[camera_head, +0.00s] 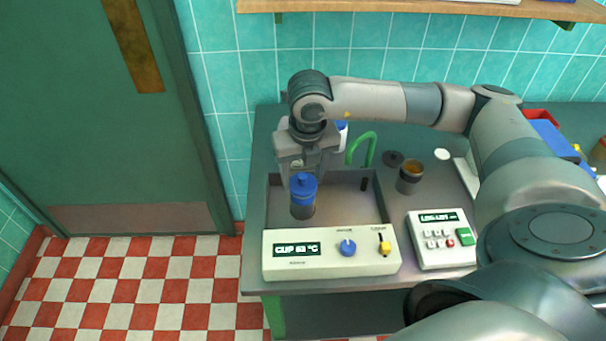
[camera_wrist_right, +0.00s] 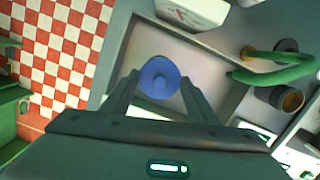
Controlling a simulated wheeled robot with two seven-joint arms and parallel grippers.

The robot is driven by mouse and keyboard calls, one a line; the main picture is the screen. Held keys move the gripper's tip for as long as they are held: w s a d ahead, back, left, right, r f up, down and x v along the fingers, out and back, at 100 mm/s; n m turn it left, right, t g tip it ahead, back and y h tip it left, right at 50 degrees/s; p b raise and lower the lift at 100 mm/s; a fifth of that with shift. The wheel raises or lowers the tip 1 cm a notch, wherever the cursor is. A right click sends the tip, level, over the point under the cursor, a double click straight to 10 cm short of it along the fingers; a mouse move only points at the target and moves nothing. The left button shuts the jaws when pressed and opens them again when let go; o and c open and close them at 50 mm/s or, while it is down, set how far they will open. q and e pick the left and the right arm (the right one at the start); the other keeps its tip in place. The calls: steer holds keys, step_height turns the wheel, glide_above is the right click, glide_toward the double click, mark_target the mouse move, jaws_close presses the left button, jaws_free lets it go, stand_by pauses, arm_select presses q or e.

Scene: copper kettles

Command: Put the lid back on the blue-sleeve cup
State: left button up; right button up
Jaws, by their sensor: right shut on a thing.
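The blue lid (camera_head: 303,182) is between the fingers of my right gripper (camera_head: 303,176), which is shut on it; the lid also shows from above in the right wrist view (camera_wrist_right: 160,76). The blue-sleeve cup (camera_head: 303,211) stands upright directly below the lid in the recessed grey basin (camera_head: 345,208). The lid lines up with the cup, but I cannot tell whether it is seated on the rim or just above it. In the wrist view the lid hides the cup. My left gripper is not in view.
A console with a display and blue knob (camera_head: 348,248) borders the basin in front. A keypad box (camera_head: 440,238) stands to its right. A green curved pipe (camera_head: 361,147) rises behind the basin. An open dark cup (camera_head: 410,178) and a dark disc (camera_head: 393,158) are to the right.

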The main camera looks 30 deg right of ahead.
steer(key=b, duration=0.3)
steer(key=shift+f, duration=0.15)
stand_by(4.0)
stand_by(0.4)
steer(key=o, duration=1.6)
steer(key=shift+c, duration=0.2)
steer(key=shift+r+p, duration=1.4)
steer(key=shift+r, duration=2.15)
steer(key=shift+c, duration=0.6)
jaws_close()
